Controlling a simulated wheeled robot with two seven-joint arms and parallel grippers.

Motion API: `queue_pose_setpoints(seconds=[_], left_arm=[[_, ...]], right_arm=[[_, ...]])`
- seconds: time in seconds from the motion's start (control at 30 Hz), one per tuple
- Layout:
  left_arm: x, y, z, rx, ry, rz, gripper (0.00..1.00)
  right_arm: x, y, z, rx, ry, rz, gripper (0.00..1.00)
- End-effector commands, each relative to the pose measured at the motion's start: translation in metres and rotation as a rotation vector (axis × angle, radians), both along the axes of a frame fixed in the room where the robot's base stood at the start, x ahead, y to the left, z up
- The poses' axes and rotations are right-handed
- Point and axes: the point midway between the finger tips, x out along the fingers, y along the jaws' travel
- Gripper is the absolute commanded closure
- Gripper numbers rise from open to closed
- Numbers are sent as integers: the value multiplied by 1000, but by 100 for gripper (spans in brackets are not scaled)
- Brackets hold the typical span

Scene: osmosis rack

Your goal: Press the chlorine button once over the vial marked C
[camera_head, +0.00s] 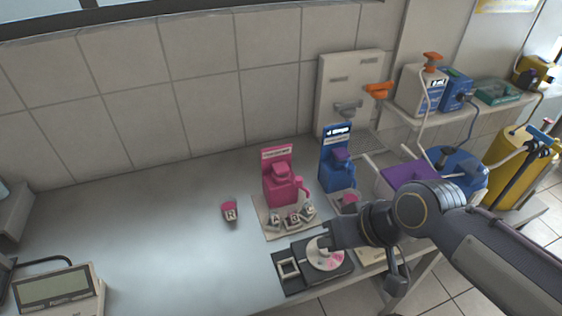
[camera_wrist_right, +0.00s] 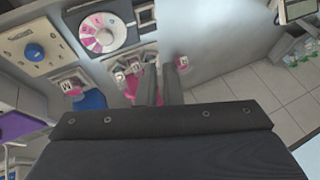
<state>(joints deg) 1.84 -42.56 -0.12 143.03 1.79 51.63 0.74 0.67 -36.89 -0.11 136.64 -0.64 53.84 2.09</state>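A pink dispenser (camera_head: 283,187) and a blue dispenser (camera_head: 337,172) stand near the wall; their labels are too small to read surely. Small lettered vials sit on a pale tray (camera_head: 262,212) before the pink one: vial A (camera_head: 275,221), vial B (camera_head: 293,219) and vial C (camera_head: 308,212), whose letter is faint. My right gripper (camera_head: 324,236) is in front of these vials and over a round colour disc (camera_head: 325,258). In the right wrist view its two fingers (camera_wrist_right: 159,82) stand a little apart with nothing seen between them. My left gripper is not in view.
A pink cup marked R (camera_head: 230,212) stands left of the tray. A dark plate (camera_head: 291,284) carries the disc. A meter (camera_head: 58,290) is at lower left.

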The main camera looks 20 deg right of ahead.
Motion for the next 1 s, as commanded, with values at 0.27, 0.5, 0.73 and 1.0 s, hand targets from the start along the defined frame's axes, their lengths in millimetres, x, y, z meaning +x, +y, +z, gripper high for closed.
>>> queue_pose_setpoints(seconds=[0.27, 0.5, 0.73, 1.0], left_arm=[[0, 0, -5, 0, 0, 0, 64], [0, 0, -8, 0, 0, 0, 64], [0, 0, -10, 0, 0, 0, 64], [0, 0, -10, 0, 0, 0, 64]], right_arm=[[101, -28, 52, -128, 83, 44, 100], [198, -31, 74, -251, 141, 43, 100], [255, -24, 77, -328, 167, 26, 100], [269, -22, 77, -348, 174, 17, 100]])
